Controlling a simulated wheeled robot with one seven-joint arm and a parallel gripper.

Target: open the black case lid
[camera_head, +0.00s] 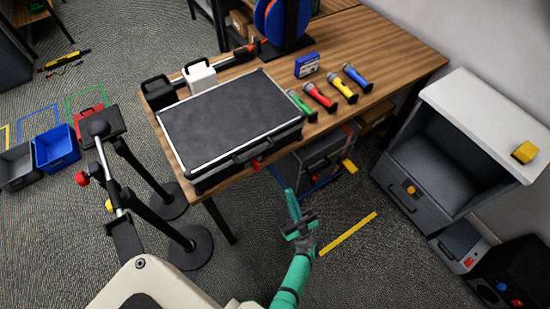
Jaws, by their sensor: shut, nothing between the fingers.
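The black case (228,122) lies on the wooden table with its lid down. The lid has a dark top and a light metal rim. A handle shows on its front side, with a red part (256,164) near it. My gripper (292,195) is at the end of my green arm, in front of the table and to the lower right of the case. It is apart from the case, shut and empty. The back side of the case is not visible.
Green, red, yellow and blue microphone-like items (320,97) lie right of the case. A blue box (307,65) and a reel (283,20) stand behind. Black stands (168,200) are at front left, a white-topped cabinet (485,105) at right. Floor before the table is partly free.

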